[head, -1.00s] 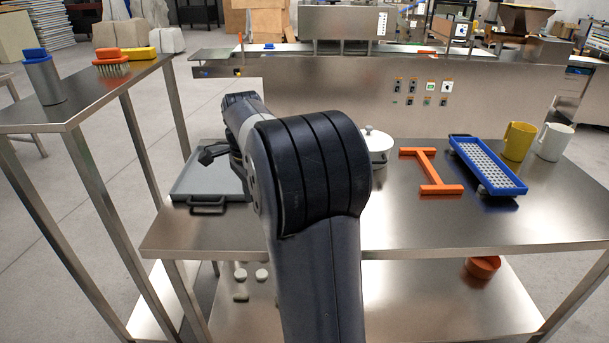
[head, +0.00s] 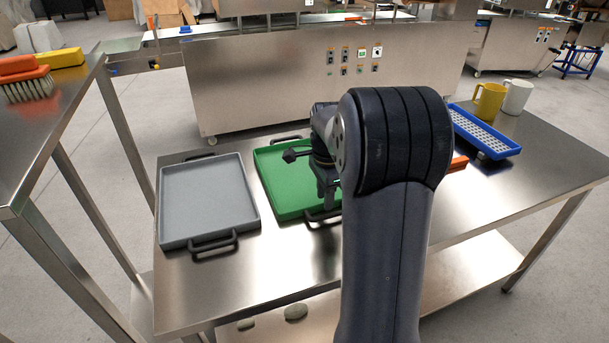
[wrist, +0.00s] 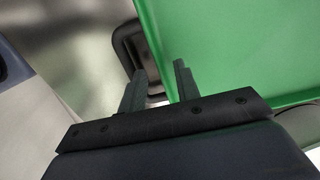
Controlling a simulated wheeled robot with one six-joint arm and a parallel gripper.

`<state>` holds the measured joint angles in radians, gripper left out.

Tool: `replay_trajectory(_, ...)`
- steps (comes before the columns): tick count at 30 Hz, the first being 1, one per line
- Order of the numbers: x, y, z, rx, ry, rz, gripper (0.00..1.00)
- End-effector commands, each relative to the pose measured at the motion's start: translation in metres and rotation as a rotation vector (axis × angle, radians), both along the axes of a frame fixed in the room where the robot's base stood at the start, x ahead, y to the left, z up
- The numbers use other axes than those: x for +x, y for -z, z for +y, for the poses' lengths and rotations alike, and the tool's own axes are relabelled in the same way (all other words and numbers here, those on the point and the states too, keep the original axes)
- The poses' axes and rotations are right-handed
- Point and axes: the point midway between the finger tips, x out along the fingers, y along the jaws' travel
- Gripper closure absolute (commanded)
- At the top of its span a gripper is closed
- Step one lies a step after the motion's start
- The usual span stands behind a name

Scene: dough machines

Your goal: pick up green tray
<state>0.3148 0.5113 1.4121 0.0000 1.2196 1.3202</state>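The green tray (head: 280,185) lies on the steel table, right of a grey tray. Its right part is hidden behind my arm. It has dark handles at its far and near ends; the near handle (head: 311,221) is partly covered. My gripper (head: 328,203) points down over the tray's near right part, by that handle. In the wrist view the green tray (wrist: 235,45) fills the upper right, with its dark handle (wrist: 119,42) to the left. My gripper (wrist: 159,67) is open, its fingers apart on either side of the tray's edge line. Contact cannot be told.
The grey tray (head: 205,200) sits close on the left. An orange part (head: 458,163), a blue perforated tray (head: 485,133), a yellow mug (head: 489,101) and a white mug (head: 516,97) are on the right. A taller side table (head: 40,130) stands left. The table's front middle is clear.

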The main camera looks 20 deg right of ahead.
Motion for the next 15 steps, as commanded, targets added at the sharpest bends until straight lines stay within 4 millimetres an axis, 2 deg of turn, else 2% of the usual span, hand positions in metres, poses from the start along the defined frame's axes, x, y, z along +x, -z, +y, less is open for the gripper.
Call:
replay_trajectory(4, 0.0001, 0.0144, 0.0004, 0.0, -0.001, 0.0, 0.69)
replay_trajectory(11, 0.0002, 0.0156, 0.0005, 0.0, -0.001, -0.001, 0.69)
replay_trajectory(15, 0.0003, 0.0155, 0.0005, 0.0, -0.001, -0.001, 0.79)
